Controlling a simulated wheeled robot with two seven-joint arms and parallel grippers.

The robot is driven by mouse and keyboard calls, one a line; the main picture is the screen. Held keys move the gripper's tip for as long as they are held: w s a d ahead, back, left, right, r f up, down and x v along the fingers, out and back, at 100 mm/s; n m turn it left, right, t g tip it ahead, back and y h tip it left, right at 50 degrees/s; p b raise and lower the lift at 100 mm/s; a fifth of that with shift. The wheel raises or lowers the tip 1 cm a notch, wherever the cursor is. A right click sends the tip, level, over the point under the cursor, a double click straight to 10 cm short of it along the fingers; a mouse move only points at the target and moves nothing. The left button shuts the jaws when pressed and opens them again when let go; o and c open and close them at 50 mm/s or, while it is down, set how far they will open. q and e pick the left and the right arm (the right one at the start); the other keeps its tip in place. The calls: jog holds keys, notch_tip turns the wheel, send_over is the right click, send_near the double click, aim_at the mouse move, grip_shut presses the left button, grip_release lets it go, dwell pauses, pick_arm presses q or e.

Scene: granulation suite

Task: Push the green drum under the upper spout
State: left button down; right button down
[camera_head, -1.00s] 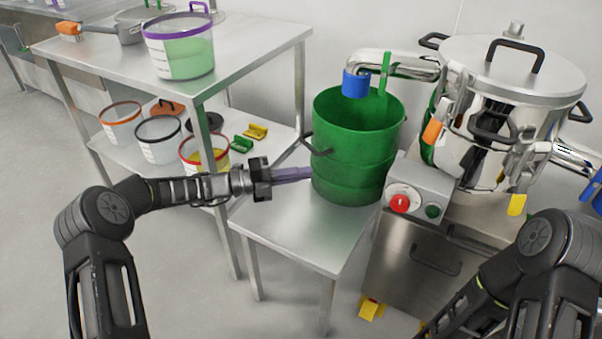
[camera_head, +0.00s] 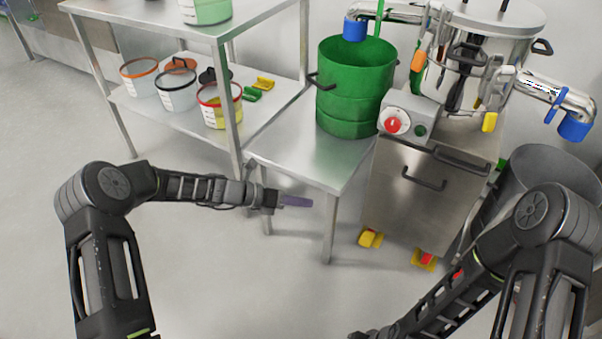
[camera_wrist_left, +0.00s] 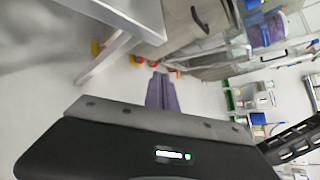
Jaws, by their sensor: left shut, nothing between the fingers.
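The green drum (camera_head: 353,92) stands upright and open-topped at the back right of a small steel table (camera_head: 312,158), beside the machine. The upper spout's blue end (camera_head: 355,29) shows at the drum's far rim in the head view; I cannot tell whether it is centred over the opening. My left gripper (camera_head: 310,202) is shut and empty, in front of the table's near left edge and clear of the drum. Its purple fingers lie together in the left wrist view (camera_wrist_left: 162,92), where the drum is not seen. My right arm enters at lower right; its gripper is outside the frame.
A steel shelf (camera_head: 165,22) at left holds several tubs and yellow and green clips. The steel machine has a control box with a red button (camera_head: 393,125). A lower spout's blue end (camera_head: 574,126) hangs above a grey bin (camera_head: 560,165) at right. The near floor is clear.

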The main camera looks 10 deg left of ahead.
pick_arm(q)
jog(key=s+f+m+g+y, duration=0.3)
jog(key=s+f+m+y, duration=0.3)
jog(key=s+f+m, duration=1.1)
jog(key=s+d+m+y, duration=0.1)
jog(key=s+m, duration=1.1)
jog(key=s, duration=0.5)
jog(key=shift+r+g+y, duration=0.25)
jog(key=shift+g+y, duration=0.15)
jog(key=shift+s, duration=0.1)
